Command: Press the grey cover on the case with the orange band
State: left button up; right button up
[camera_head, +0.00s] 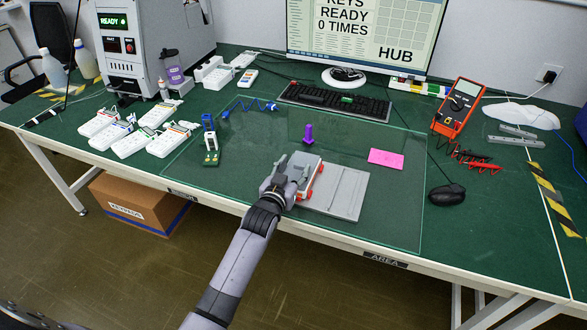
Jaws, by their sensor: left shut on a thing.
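A pale case with orange-red along its edge (319,181) lies at the left end of a grey fixture plate (346,190) near the table's front. A grey cover (304,164) seems to be on its top. My left gripper (290,178) comes in from below and is shut at the case's left side, fingers over its near-left part. The gripper hides much of the case, so the exact grip and the cover's fit cannot be told. My right gripper is not in view.
A clear mat (395,215) lies under the plate. A purple piece (308,135) and a pink note (386,159) are behind the case. Several white cases (133,146) lie left. A black mouse (447,194) and orange meter (460,108) are right. The keyboard (335,103) is behind.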

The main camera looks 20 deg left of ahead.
pick_arm(q)
jog(key=o, duration=1.1)
jog(key=shift+r+p, duration=0.5)
jog(key=shift+p, duration=0.1)
dwell(0.4)
jog(key=shift+r, duration=0.1)
jog(key=shift+r+p, duration=2.95)
jog(key=shift+p, duration=0.25)
